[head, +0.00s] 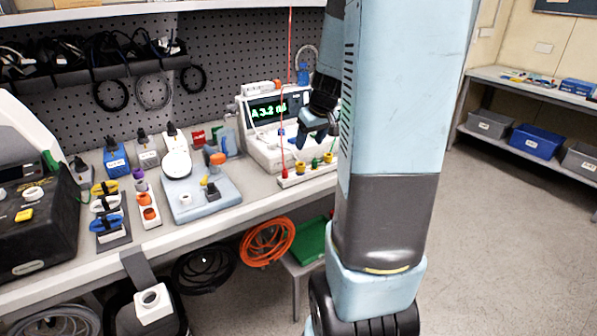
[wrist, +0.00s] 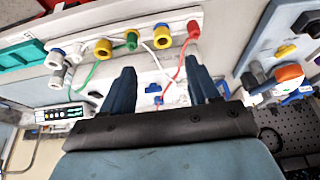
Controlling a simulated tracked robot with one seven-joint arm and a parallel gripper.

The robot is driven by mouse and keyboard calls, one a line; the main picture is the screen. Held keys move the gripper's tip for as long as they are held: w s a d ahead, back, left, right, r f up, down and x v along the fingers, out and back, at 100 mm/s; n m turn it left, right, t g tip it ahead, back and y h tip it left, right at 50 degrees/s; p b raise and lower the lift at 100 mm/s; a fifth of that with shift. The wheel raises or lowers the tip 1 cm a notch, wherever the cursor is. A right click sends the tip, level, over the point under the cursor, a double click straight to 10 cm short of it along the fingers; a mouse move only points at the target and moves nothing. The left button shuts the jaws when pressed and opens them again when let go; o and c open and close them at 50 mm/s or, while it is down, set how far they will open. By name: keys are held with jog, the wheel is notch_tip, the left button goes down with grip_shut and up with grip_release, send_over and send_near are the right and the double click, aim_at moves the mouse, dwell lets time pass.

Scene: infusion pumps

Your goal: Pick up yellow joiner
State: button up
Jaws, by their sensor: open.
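Two yellow joiner-like pieces stand on a white rack (head: 310,175) at the bench's front edge: one on the left (head: 300,167), one on the right (head: 328,157). I cannot tell which is the task's yellow joiner. In the wrist view they show as a large yellow piece (wrist: 103,48) and another yellow piece (wrist: 162,37), with a green piece (wrist: 132,39) between them. My gripper (head: 316,138) is above the rack, partly hidden by my arm. In the wrist view my gripper (wrist: 160,70) is open and empty, its fingertips apart from the yellow pieces.
Thin tubes, including a red line (head: 288,60), run near my gripper. A pump with a lit display (head: 267,110) stands behind. A blue-grey board (head: 185,200) lies left.

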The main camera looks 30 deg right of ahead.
aim_at(300, 164)
jog(key=x, duration=1.2)
jog(key=shift+a, duration=0.25)
jog(key=shift+c, duration=0.3)
jog(key=c, duration=1)
jog(key=shift+r, duration=0.1)
